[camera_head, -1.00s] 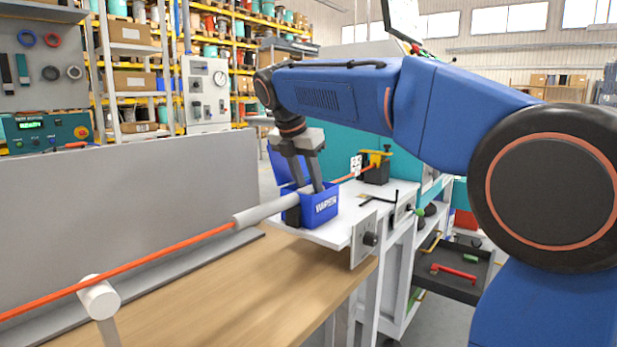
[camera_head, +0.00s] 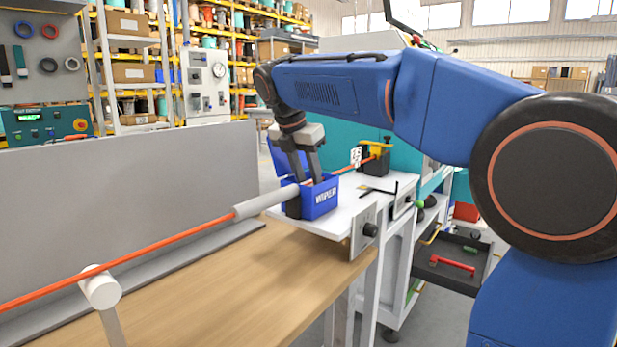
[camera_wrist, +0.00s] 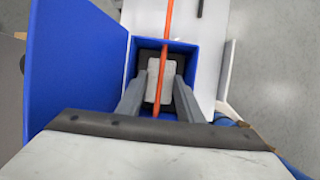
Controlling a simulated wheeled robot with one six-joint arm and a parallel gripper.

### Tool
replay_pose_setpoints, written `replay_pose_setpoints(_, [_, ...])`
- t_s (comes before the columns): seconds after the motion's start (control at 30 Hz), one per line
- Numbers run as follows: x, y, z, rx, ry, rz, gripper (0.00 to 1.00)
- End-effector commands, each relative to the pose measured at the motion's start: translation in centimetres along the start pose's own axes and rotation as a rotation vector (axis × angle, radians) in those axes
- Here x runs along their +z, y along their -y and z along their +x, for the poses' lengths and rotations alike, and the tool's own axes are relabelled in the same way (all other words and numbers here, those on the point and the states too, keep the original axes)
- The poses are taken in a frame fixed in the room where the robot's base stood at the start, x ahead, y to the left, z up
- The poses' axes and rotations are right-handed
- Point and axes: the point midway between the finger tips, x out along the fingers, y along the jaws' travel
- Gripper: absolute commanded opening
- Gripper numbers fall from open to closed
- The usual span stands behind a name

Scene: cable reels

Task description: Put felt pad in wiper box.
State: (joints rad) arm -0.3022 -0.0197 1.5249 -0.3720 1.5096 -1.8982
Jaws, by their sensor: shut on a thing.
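The blue wiper box (camera_head: 323,199) sits on the white bench end with its lid (camera_wrist: 72,62) swung open. The orange cable (camera_wrist: 164,67) runs across the box. My gripper (camera_head: 305,181) points down into the box opening. In the wrist view, my gripper (camera_wrist: 160,92) is shut on the pale felt pad (camera_wrist: 152,80), with one finger on each side. The pad lies under the cable, within the box walls and above a dark interior. Whether it touches the box bottom cannot be seen. The pad is hidden in the head view.
A grey sleeve (camera_head: 268,203) surrounds the cable left of the box. A white roller (camera_head: 99,288) supports the cable at the front left. A black hex key (camera_head: 380,191) lies right of the box. The wooden bench top (camera_head: 230,285) is mostly clear.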

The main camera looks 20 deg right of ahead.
Motion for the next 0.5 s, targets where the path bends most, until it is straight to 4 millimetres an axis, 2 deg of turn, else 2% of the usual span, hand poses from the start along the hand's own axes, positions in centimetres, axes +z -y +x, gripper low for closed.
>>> replay_pose_setpoints(0.23, [-0.15,0.0,0.36,0.0,0.0,0.0,0.09])
replay_pose_setpoints(0.27, [-0.16,0.0,0.38,0.0,0.0,0.0,0.36])
replay_pose_setpoints(0.33, [-0.15,0.0,0.36,0.0,0.0,0.0,0.52])
replay_pose_setpoints(0.37, [-0.15,0.0,0.36,0.0,0.0,0.0,0.55])
replay_pose_setpoints(0.5, [-0.14,-0.01,0.36,0.0,0.0,0.0,0.55])
